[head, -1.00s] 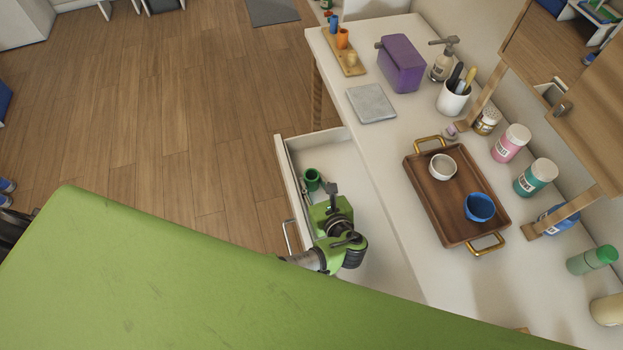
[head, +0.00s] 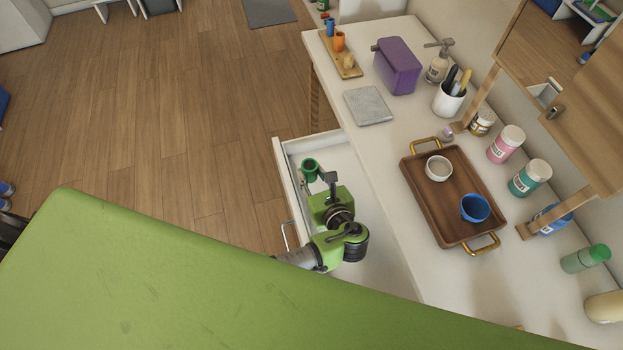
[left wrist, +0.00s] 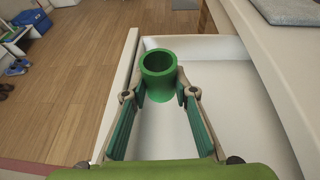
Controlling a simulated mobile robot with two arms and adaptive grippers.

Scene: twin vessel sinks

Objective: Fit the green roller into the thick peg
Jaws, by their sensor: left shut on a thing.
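The green roller (head: 310,167) is a hollow upright cylinder at the far left of the open drawer. My left gripper (head: 320,175) is shut on it, with a finger on either side. The left wrist view shows the roller (left wrist: 158,82) between the fingertips (left wrist: 160,96), its open top facing up. I cannot tell whether its bottom touches the drawer floor. The wooden peg board (head: 352,70) stands at the counter's far left end. It carries a blue roller (head: 330,28), an orange roller (head: 339,41) and a bare thick peg (head: 348,62). My right gripper is out of view.
The drawer (head: 281,165) has raised walls around the roller. On the counter are a grey slab (head: 368,106), a purple box (head: 398,67), a white cup of utensils (head: 448,100) and a wooden tray (head: 420,198) with two cups. The counter edge overhangs beside the drawer.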

